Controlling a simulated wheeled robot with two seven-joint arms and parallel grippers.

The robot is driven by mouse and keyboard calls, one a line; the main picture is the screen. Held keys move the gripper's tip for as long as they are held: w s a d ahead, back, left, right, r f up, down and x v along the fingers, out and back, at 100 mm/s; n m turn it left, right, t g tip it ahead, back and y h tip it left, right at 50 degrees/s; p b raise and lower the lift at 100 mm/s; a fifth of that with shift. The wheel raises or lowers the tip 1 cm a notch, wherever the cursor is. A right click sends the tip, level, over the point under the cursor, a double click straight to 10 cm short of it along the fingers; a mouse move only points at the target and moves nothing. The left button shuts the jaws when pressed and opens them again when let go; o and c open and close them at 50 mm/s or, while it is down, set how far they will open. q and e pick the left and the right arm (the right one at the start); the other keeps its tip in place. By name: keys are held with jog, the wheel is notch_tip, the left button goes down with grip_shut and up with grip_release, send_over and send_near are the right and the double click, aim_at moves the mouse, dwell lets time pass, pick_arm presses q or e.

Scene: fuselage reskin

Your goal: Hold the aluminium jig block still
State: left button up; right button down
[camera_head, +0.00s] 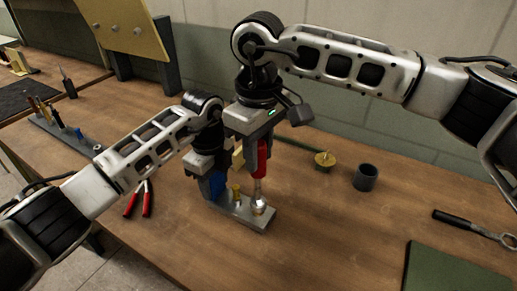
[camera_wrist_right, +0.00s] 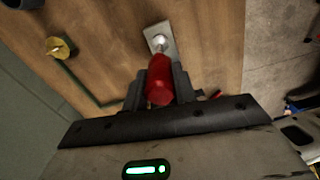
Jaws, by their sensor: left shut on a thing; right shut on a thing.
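The aluminium jig block (camera_head: 246,215), a flat grey bar, lies on the wooden table (camera_head: 330,245). Its end also shows in the right wrist view (camera_wrist_right: 166,50). My left gripper (camera_head: 213,192) is shut at the block's left end, beside a blue part; its fingertips are partly hidden. A small brass-coloured pin (camera_head: 236,192) stands on the block. My right gripper (camera_head: 262,142) is shut on a red-handled tool (camera_head: 262,160), held upright with its silver lower end at the block's right part. The red handle also shows between the fingers in the right wrist view (camera_wrist_right: 160,82).
Red-handled pliers (camera_head: 147,198) lie left of the block. A brass disc (camera_head: 325,159) and a dark grey cup (camera_head: 365,178) stand behind right. A wrench (camera_head: 470,225) and green mat (camera_head: 450,275) are at right. A tool rack (camera_head: 65,135) is at left. The table's front middle is clear.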

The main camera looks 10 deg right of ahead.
jog(key=shift+f, duration=0.75)
jog(key=m, duration=0.4)
jog(key=shift+n, duration=0.4)
jog(key=shift+n, duration=0.9)
jog(key=shift+r, duration=1)
